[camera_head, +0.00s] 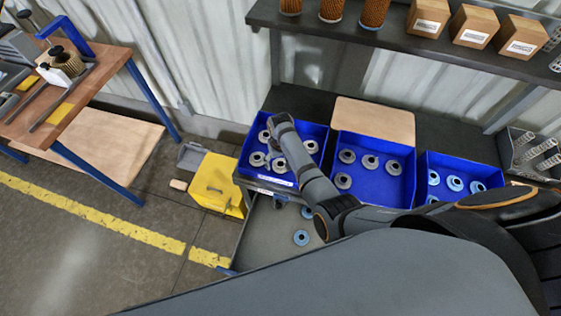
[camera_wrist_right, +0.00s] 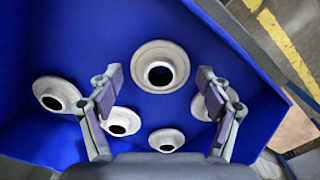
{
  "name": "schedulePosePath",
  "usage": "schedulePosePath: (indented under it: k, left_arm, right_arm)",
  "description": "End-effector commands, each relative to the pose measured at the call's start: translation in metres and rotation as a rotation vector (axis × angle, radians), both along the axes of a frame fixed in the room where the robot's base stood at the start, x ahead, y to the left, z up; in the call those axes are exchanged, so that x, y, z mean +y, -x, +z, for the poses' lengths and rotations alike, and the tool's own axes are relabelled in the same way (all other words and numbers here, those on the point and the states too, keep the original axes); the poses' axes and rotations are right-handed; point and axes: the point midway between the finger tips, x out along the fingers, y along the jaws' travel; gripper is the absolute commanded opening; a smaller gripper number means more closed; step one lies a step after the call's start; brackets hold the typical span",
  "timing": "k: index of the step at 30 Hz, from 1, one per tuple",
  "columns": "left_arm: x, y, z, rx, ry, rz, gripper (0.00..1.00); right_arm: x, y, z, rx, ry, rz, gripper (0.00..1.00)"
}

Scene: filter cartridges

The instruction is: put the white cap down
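Several white caps with dark centre holes (camera_wrist_right: 160,67) lie apart on the floor of a blue bin (camera_wrist_right: 135,20) in the right wrist view. My right gripper (camera_wrist_right: 158,76) is open above them, its fingers wide apart with nothing held between them. One white cap shows centrally between the fingertips, and the right finger partly covers another (camera_wrist_right: 200,106). In the head view my right arm reaches over the left blue bin (camera_head: 300,127), where pale caps (camera_head: 257,159) lie; the arm hides part of the bin and most of the gripper. My left gripper is out of view.
A middle blue bin (camera_head: 377,193) holds grey caps and a right blue bin (camera_head: 460,160) holds blue caps. Below, blue caps (camera_head: 301,237) lie in a grey tray or drawer. A shelf (camera_head: 400,42) with boxes and filters hangs above. A yellow box (camera_head: 218,185) stands left.

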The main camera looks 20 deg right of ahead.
Motion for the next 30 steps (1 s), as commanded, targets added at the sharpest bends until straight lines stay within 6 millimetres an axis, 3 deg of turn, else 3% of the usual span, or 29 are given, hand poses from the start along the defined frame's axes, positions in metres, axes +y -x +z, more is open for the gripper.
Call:
schedulePosePath:
  k: [11,22,30]
  left_arm:
    - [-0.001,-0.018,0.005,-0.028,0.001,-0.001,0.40]
    - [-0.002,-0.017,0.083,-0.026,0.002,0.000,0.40]
    - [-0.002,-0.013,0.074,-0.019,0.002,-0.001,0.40]
  right_arm:
    - [0.000,-0.001,0.006,-0.002,0.000,0.000,0.83]
    - [0.000,-0.001,0.080,-0.001,0.000,0.000,0.83]
    - [0.000,-0.001,0.117,-0.003,0.000,0.001,0.83]
